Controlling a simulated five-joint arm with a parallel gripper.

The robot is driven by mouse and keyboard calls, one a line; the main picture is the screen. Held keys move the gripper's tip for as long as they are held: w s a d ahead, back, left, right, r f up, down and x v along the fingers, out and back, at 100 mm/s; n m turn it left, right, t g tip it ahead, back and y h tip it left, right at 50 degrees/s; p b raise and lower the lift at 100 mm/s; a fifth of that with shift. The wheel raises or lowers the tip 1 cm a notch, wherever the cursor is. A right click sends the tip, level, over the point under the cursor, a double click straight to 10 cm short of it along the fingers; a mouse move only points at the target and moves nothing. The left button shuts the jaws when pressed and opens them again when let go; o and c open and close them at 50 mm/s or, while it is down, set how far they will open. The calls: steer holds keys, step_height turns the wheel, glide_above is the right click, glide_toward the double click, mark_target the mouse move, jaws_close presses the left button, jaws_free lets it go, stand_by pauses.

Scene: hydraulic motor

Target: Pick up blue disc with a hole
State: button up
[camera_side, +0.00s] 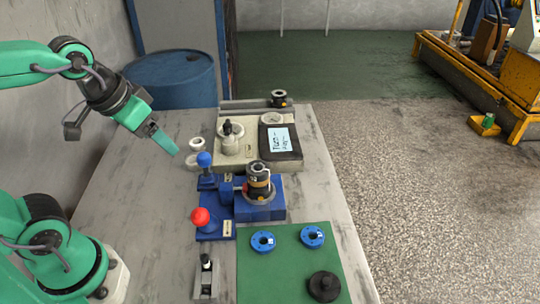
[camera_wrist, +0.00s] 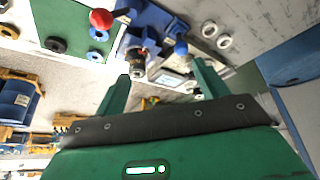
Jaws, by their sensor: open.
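Two blue discs, each with a hole, lie apart on a green mat (camera_side: 275,283) at the near right of the table: the left blue disc (camera_side: 263,241) and the right blue disc (camera_side: 312,236). In the wrist view, blue discs show at the upper left, one (camera_wrist: 99,34) above the other (camera_wrist: 94,56). My gripper (camera_side: 172,150) is raised above the far left of the table, well away from the discs. In the wrist view its fingers (camera_wrist: 162,69) are spread with nothing held between them.
A black round part (camera_side: 324,286) lies on the mat. A blue fixture (camera_side: 265,207) holds an upright motor part (camera_side: 258,181), with a red knob (camera_side: 201,217) and a blue knob (camera_side: 205,159) beside it. White rings (camera_side: 196,142) lie near my gripper. The left of the table is clear.

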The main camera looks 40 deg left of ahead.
steer(key=w+d+f+n+g, duration=0.1)
steer(key=w+d+f+g, duration=0.2)
steer(key=w+d+f, duration=0.5)
steer(key=n+g, duration=0.1)
steer(key=g, duration=0.1)
glide_above(265, 242)
step_height(265, 242, down, 8)
steer(key=shift+a, duration=0.15)
steer(key=shift+s+f, duration=0.1)
steer(key=shift+f, duration=1.2)
steer(key=shift+f, duration=0.1)
steer(key=shift+f, duration=2.5)
steer(key=c, duration=1.2)
